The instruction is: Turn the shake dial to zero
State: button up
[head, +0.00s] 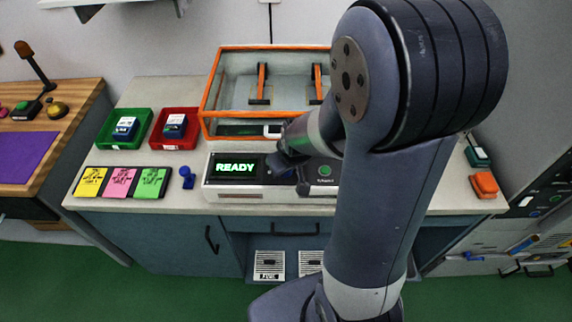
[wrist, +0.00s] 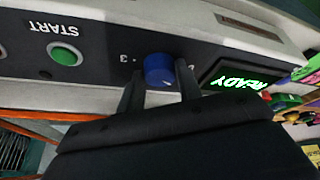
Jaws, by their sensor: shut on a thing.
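The shake dial (wrist: 160,68) is a round blue knob with a small white mark, on the dark front panel (head: 230,185) of the bench machine. In the wrist view a "3" shows to its left, and another marking to its right is partly covered by a finger. My gripper (wrist: 160,80) has one dark finger on each side of the dial and is shut on it. In the head view my gripper (head: 296,172) is at the panel, just right of the display, and hides most of the dial.
A green-lit READY display (head: 235,168) and a green START button (wrist: 65,55) flank the dial. Behind stands an orange-framed clear enclosure (head: 208,95). A green tray (head: 104,140), a red tray (head: 158,141) and a blue knobbed object (head: 187,177) are to the left.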

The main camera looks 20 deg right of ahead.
jog(key=shift+w+d+f+n+y+b, duration=0.1)
jog(key=shift+n+y+b, duration=0.1)
jog(key=shift+n+b, duration=0.5)
jog(key=shift+d+f+n+y+b, duration=0.1)
jog(key=shift+n+y+b, duration=0.1)
jog(key=shift+n+b, duration=0.45)
jog(key=shift+b, duration=0.5)
jog(key=shift+r+n+y+b, duration=0.2)
jog(key=shift+n+y+b, duration=0.1)
jog(key=shift+n+b, duration=0.35)
jog(key=o, duration=1)
jog(key=shift+c, duration=0.2)
jog(key=v, duration=1.1)
jog(key=shift+w+a+f, duration=0.1)
jog(key=shift+w+f, duration=0.05)
jog(key=shift+w, duration=0.05)
